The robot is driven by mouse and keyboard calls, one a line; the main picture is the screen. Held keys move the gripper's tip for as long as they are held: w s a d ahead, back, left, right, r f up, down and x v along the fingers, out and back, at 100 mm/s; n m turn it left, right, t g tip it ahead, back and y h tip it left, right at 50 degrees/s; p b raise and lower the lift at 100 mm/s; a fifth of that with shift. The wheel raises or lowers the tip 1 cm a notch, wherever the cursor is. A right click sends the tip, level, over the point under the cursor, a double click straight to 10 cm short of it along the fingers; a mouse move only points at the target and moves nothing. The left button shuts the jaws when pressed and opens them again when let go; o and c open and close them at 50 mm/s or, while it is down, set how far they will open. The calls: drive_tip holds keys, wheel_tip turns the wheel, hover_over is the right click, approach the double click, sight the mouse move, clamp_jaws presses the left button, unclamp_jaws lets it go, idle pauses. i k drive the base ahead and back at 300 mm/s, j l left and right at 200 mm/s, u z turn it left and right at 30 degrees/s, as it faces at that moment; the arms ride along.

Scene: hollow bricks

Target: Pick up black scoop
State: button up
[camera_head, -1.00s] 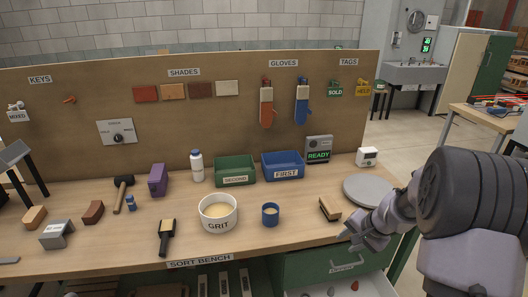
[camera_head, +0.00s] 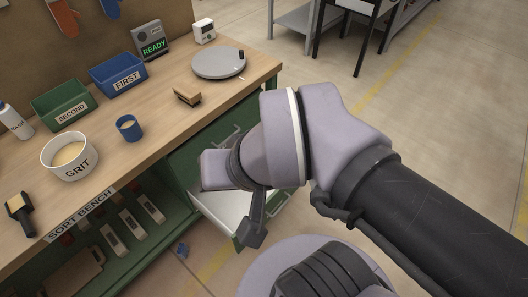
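A black short-handled tool with a tan patch in its head, which looks like the black scoop (camera_head: 20,212), lies on the bench at the far left, in front of the white GRIT bowl (camera_head: 70,160). My gripper (camera_head: 252,230) hangs from my arm in front of the bench, over the open drawer and well to the right of the scoop. Only a dark finger-like part of it shows, and my wrist hides the rest. I cannot tell whether it is open or shut. The scoop is apart from it.
A blue cup (camera_head: 128,127), a wooden brush (camera_head: 187,97) and a grey round turntable (camera_head: 218,63) stand on the bench (camera_head: 160,118). Green (camera_head: 60,105) and blue (camera_head: 118,75) bins sit behind. The pulled-out drawer (camera_head: 232,208) juts out at the front.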

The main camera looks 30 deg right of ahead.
sight(18, 208)
drive_tip(key=z, duration=0.9)
drive_tip(key=u, duration=2.25)
